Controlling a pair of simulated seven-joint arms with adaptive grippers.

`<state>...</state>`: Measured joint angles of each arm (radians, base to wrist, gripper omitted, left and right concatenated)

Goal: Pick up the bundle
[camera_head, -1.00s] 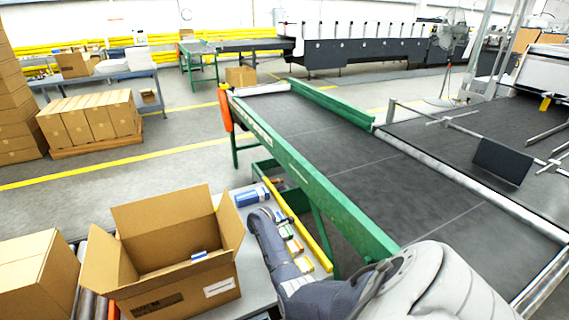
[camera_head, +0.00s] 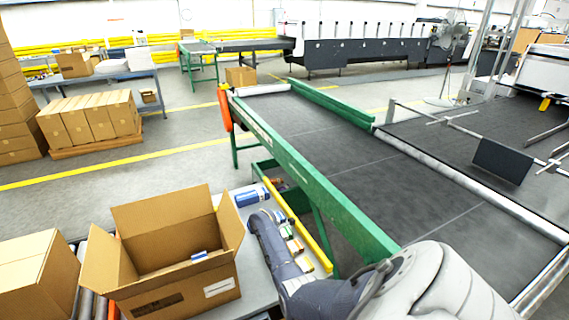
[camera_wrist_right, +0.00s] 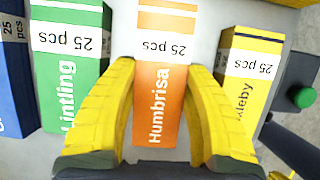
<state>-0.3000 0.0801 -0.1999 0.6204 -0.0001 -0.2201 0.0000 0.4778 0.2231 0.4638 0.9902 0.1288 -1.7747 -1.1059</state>
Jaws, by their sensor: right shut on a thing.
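In the right wrist view an orange bundle (camera_wrist_right: 166,105) marked "Humbrisa" and "25 pcs" lies between the two yellow fingers of my right gripper (camera_wrist_right: 159,68). The fingers are shut on its sides. A green bundle (camera_wrist_right: 68,75) marked "Lintling" is on the left of it, and a yellow bundle (camera_wrist_right: 243,75) is on the right. A blue bundle (camera_wrist_right: 14,75) is cut off at the left edge. In the head view my right arm reaches over the bundle table and its fingers cannot be made out. My left gripper is not in view.
An open cardboard box (camera_head: 185,285) stands at the lower left with a small blue and white item inside. A blue pack (camera_head: 250,195) lies beside it on the table. A green-framed conveyor (camera_head: 340,205) runs along the right. A closed box (camera_head: 35,275) is at the far left.

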